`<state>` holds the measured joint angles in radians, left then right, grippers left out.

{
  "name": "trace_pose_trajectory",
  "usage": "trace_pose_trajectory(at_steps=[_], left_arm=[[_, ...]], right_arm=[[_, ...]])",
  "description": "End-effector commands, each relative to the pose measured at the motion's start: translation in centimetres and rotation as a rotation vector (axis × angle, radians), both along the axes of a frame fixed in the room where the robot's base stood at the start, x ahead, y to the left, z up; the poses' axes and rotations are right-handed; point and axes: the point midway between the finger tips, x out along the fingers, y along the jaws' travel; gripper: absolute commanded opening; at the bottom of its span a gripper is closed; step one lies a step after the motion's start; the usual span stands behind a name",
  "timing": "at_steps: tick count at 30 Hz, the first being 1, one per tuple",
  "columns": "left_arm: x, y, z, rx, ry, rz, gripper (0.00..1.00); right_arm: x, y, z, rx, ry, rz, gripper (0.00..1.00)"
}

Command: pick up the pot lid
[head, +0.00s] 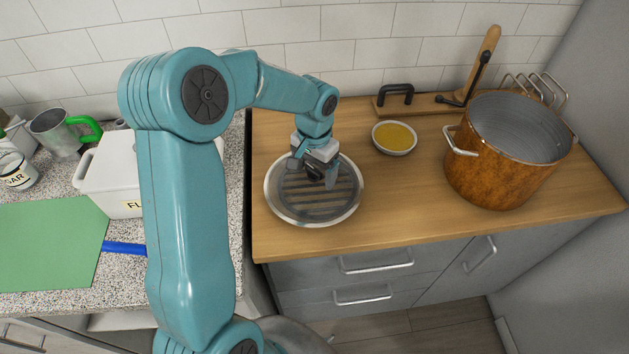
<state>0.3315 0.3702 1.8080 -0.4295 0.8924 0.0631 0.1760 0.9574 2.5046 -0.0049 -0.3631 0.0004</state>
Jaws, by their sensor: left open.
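The pot lid (313,215), round with a pale metal rim and a dark see-through, striped middle, lies flat on the wooden counter. My left gripper (311,176) is open and points down over the middle of the lid. Its fingers hide the lid's centre, so I cannot tell whether a knob is between them or whether they touch the lid. A large copper-brown pot (495,177), open at the top with metal side handles, stands to the right. My right gripper is not in view.
A small bowl (394,150) with yellow contents sits right of the lid. A wooden board (425,104) with black handles lies behind. Left, the speckled counter holds a white container (105,175), a green board (50,245) and a metal mug (55,130). The counter's front middle is clear.

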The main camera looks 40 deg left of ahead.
Motion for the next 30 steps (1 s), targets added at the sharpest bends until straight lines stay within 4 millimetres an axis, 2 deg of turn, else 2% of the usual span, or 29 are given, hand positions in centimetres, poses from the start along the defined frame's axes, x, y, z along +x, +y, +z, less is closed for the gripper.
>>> trace_pose_trajectory(at_steps=[2, 3, 10, 23, 26, 30], left_arm=[[0.0, 0.0, 0.0, 0.0, 0.0, 0.0, 0.84], [0.0, 0.0, 0.0, 0.0, 0.0, 0.0, 0.77], [0.0, 0.0, 0.0, 0.0, -0.001, 0.0, 0.02], [0.1, 0.0, 0.6, 0.002, -0.004, 0.001, 0.0], [0.1, 0.1, 1.4, 0.002, -0.005, 0.001, 0.0], [0.2, 0.1, 4.0, 0.003, -0.009, 0.001, 0.0]], right_arm=[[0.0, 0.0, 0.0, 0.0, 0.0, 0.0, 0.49], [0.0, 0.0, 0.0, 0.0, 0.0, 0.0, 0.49], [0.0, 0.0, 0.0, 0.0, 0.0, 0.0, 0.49], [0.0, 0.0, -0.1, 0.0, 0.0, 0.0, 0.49], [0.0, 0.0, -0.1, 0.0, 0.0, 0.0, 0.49], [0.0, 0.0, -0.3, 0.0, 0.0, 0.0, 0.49]])
